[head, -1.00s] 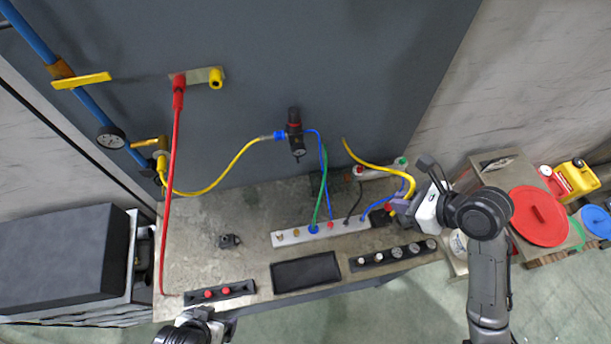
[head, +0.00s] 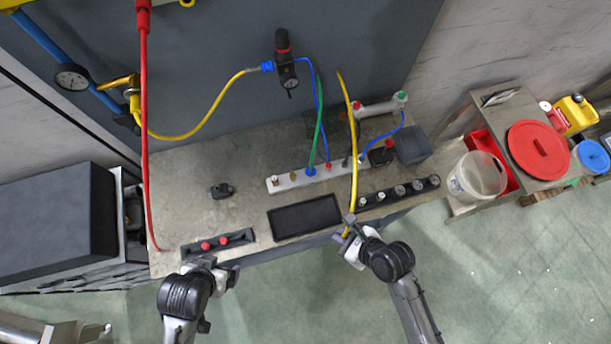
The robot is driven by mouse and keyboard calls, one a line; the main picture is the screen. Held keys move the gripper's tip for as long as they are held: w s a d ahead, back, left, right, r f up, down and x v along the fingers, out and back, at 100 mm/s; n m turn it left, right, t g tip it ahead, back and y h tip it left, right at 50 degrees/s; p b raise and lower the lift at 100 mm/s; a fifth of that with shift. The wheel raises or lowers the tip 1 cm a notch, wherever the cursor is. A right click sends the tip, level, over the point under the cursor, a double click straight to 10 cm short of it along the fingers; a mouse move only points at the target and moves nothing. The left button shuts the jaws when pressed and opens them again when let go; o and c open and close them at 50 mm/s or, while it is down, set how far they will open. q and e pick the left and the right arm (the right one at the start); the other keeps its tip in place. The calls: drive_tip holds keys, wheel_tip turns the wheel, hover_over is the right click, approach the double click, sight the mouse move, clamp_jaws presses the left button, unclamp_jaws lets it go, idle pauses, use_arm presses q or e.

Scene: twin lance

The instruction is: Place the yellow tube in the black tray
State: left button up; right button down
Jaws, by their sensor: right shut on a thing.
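The yellow tube (head: 356,150) is a long, slightly bent yellow length. Its far end reaches up in front of the grey panel, and its near end is in my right gripper (head: 348,229). The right gripper is shut on it near the bench's front edge, to the right of the black tray. The black tray (head: 305,218) is a shallow, empty rectangle at the front of the bench. The tube is apart from the tray in this view. My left gripper (head: 219,268) is at the front left of the bench, in front of the red-button strip; its jaw opening is unclear.
A white manifold (head: 290,183) with blue and green hoses stands behind the tray. A black strip of knobs (head: 400,191) lies to its right, and a strip with red buttons (head: 218,243) to its left. A red hose (head: 146,130) hangs at the left. The left bench middle is mostly clear.

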drive_tip(key=w, duration=0.4)
hover_over(305, 217)
wheel_tip(305, 217, down, 7)
drive_tip(key=shift+s+f, duration=0.1)
drive_tip(key=shift+f, duration=1.75)
drive_tip(key=shift+f, duration=0.1)
drive_tip(key=c, duration=1.2)
unclamp_jaws()
drive_tip(key=shift+c, duration=0.2)
drive_tip(key=v, duration=1.2)
drive_tip(key=shift+a+r+p, duration=0.15)
drive_tip(key=shift+r+p, duration=0.05)
drive_tip(key=shift+p, duration=0.2)
